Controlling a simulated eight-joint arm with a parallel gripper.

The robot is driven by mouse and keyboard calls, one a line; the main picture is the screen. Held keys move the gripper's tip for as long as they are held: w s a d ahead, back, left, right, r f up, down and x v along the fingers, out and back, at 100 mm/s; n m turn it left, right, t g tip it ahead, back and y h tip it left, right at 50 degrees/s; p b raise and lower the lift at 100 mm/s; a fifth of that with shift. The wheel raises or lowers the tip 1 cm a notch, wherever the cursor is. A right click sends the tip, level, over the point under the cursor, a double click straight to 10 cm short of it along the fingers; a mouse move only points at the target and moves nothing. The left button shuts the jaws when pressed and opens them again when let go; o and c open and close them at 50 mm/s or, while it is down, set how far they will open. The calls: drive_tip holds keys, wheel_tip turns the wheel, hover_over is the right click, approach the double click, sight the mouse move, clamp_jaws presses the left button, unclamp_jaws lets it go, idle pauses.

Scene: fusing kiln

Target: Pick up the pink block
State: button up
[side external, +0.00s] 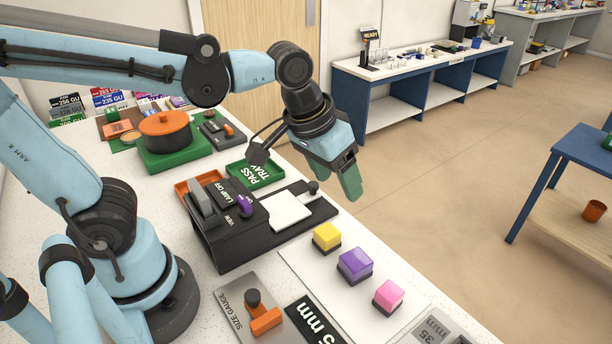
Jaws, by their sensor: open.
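The pink block (388,296) sits on a dark base on a white board (310,278) near the front right of the worktop. It is the nearest of a row of three, with a purple block (355,264) beside it and a yellow block (327,236) farther back. My gripper (350,187) is open and empty. It hangs tilted, fingers down, above and behind the yellow block, well apart from the pink block. The gap between its green fingers is hard to see from this side.
A black viewer box (225,240) with a lever and a white plate (289,213) stand left of the blocks. A green pass tray (262,177), an orange pot (165,128) and a size gauge (247,303) are also on the worktop. The board around the pink block is clear.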

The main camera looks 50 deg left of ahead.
sight(391, 291)
drive_tip(key=d+f+g+y, duration=0.1)
drive_tip(key=d+f+g, duration=0.25)
drive_tip(key=d, duration=1.15)
drive_tip(key=shift+n+g, duration=0.25)
drive_tip(key=shift+n, duration=0.05)
drive_tip(key=f, duration=0.5)
drive_tip(key=shift+w+a+f, duration=0.25)
drive_tip(key=shift+f, duration=0.05)
drive_tip(key=shift+s+d+f, duration=0.1)
drive_tip(key=shift+s+f, duration=0.05)
drive_tip(key=shift+f, duration=2.45)
drive_tip(key=shift+c, duration=0.5)
drive_tip(key=c, duration=1)
drive_tip(key=shift+r, duration=0.15)
